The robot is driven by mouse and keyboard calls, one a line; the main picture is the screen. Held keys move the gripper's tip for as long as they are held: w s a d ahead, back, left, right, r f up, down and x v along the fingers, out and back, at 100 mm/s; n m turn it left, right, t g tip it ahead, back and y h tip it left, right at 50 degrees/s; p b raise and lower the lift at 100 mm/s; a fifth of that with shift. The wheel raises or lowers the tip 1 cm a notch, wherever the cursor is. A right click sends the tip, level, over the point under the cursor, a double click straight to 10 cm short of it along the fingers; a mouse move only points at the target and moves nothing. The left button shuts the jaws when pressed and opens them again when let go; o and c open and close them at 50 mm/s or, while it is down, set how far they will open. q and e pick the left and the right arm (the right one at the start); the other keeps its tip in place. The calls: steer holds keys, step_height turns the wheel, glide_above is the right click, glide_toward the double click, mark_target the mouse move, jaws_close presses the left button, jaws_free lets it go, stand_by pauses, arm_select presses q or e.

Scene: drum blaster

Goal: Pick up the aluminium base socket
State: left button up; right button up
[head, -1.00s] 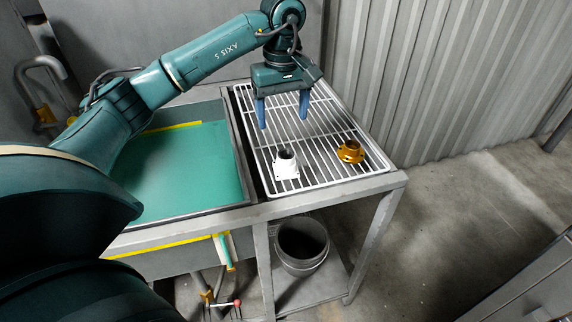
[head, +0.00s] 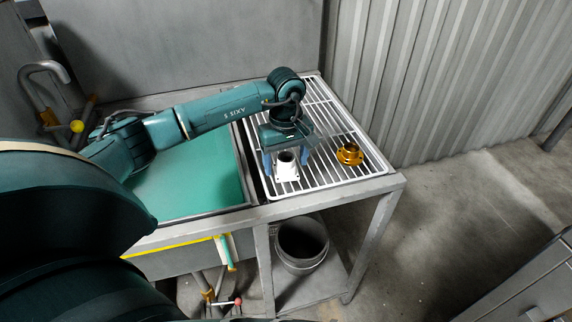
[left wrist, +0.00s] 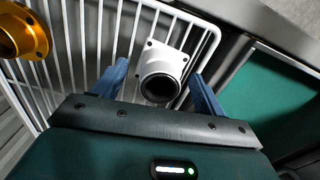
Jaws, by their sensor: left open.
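A white socket (head: 286,168) with a square flange and a dark round opening sits on the wire rack; I take it for the aluminium base socket. It also shows in the left wrist view (left wrist: 162,72), between the two blue fingers. My left gripper (head: 286,166) is open, with one blue finger on each side of the socket. Gaps show between the fingers and the socket in the left wrist view, and I see no contact. My right gripper is not in view.
A gold flanged fitting (head: 349,154) sits on the rack to the right of the socket. The white wire rack (head: 335,118) has a raised rim. A green-floored basin (head: 190,185) lies to the left. A grey bucket (head: 302,243) stands on the shelf below.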

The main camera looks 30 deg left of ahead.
arm_select(q)
steer(key=shift+c, duration=0.3)
steer(key=c, duration=1.2)
steer(key=shift+c, duration=0.4)
steer(key=shift+r, duration=0.15)
